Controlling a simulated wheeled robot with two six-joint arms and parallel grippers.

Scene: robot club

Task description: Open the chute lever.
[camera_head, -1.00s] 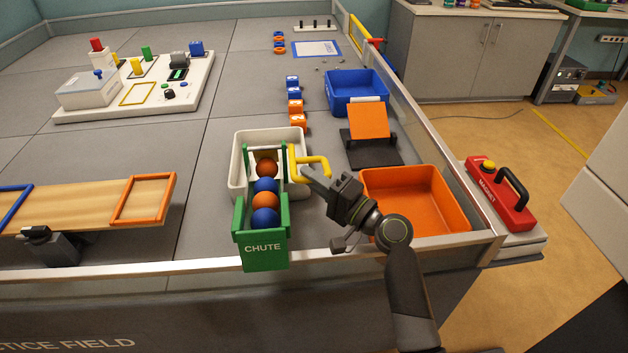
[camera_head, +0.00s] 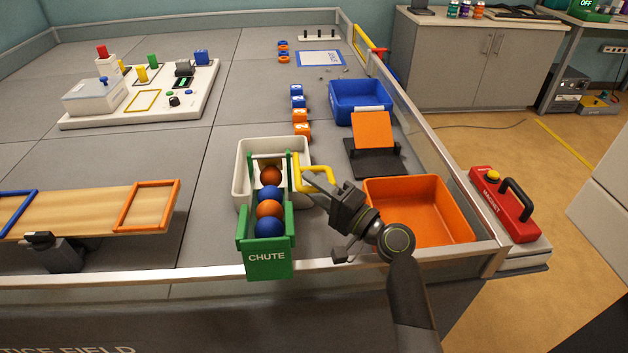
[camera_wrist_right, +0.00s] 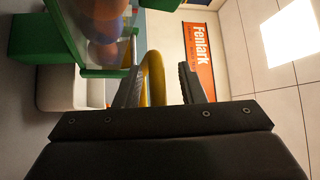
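The green chute (camera_head: 266,264) stands at the field's front edge with blue and orange balls in a row inside it. The yellow chute lever (camera_head: 298,172) sticks out from the chute's right side near its far end. My right gripper (camera_head: 312,178) is at the lever. In the right wrist view the lever (camera_wrist_right: 154,78) passes between the two spread fingers (camera_wrist_right: 160,84), closer to the left finger. A gap shows on the right, so the gripper is open around it. Whether a finger touches the lever is unclear. My left gripper is out of view.
A white bin (camera_head: 242,150) sits under the chute's far end. An orange bin (camera_head: 462,228) lies right of my gripper, with a black stand with an orange panel (camera_head: 372,131) behind it. A low rail (camera_head: 200,281) runs along the front.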

